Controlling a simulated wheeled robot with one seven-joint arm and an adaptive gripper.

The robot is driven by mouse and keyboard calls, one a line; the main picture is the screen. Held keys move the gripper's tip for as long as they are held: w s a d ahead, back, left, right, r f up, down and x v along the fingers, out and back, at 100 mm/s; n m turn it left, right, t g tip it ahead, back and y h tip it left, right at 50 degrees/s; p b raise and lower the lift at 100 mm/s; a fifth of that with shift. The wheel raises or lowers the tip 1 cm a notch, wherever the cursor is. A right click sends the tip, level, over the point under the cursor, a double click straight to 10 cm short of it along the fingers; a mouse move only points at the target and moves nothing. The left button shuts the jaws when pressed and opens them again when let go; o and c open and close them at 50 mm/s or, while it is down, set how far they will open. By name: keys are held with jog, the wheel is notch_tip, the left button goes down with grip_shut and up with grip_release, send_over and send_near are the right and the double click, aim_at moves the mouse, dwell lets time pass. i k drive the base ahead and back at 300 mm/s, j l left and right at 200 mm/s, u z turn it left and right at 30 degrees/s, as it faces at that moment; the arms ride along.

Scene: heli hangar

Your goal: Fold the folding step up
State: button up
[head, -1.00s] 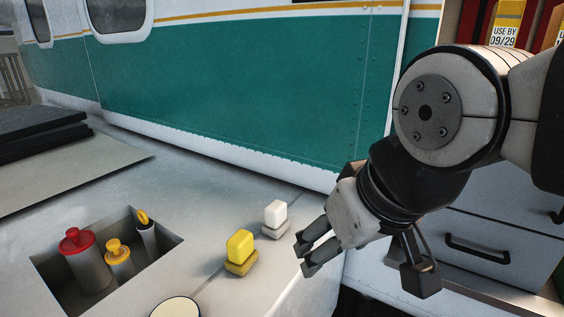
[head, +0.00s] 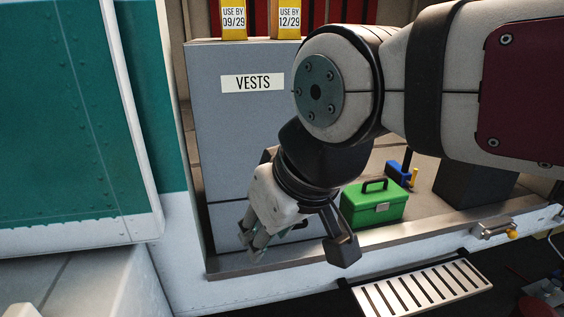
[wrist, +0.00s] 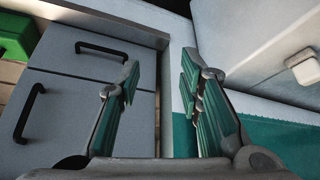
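The folding step (head: 422,288) is a slatted metal tread with a dark frame, low at the bottom right of the head view. It sticks out, lying roughly flat, below the sill of the cargo opening. My gripper (head: 258,238) is up and to the left of the step, in front of the grey cabinet and apart from the step. In the wrist view my gripper (wrist: 160,85) has its green-padded fingers spread with nothing between them. The step is not in the wrist view.
A grey VESTS cabinet (head: 235,125), a green toolbox (head: 374,204) and a blue item (head: 398,173) stand inside the opening. A latch with an orange knob (head: 512,234) is on the sill's right. A teal panel (head: 60,130) fills the left.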

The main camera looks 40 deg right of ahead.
aim_at(410, 294)
jog(key=z, duration=2.05)
jog(key=l+z, duration=0.35)
jog(key=i+l, duration=0.1)
jog(key=l, duration=0.3)
jog(key=i+l, duration=0.1)
jog(key=l, duration=0.3)
jog(key=i+l, duration=0.15)
jog(key=l, duration=0.3)
